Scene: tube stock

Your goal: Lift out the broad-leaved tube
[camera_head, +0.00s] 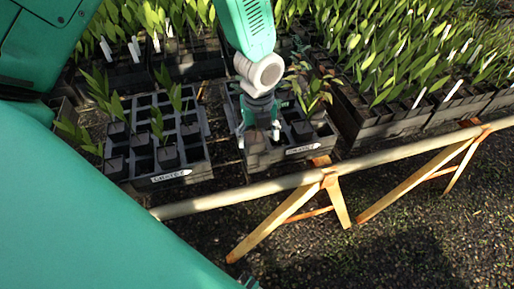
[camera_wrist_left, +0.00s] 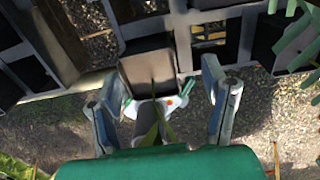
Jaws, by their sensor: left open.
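My left gripper (camera_head: 259,137) is open at the front left corner of the right-hand tray (camera_head: 302,150). In the left wrist view its two fingers (camera_wrist_left: 165,103) stand apart on either side of a dark square tube (camera_wrist_left: 146,70) with a green leaf (camera_wrist_left: 155,128) in front of it. I cannot tell whether the fingers touch it. A plant with wide green and reddish leaves (camera_head: 318,92) stands at the back right of the same tray. Which tube is the broad-leaved one is not certain. My right gripper is not in view.
A second tray (camera_head: 183,176) with a front label holds several planted tubes and empty cells at the left. Dense trays of seedlings (camera_head: 400,55) fill the back. A wooden rail (camera_head: 240,193) on trestle legs runs in front, with gravelly ground beyond it.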

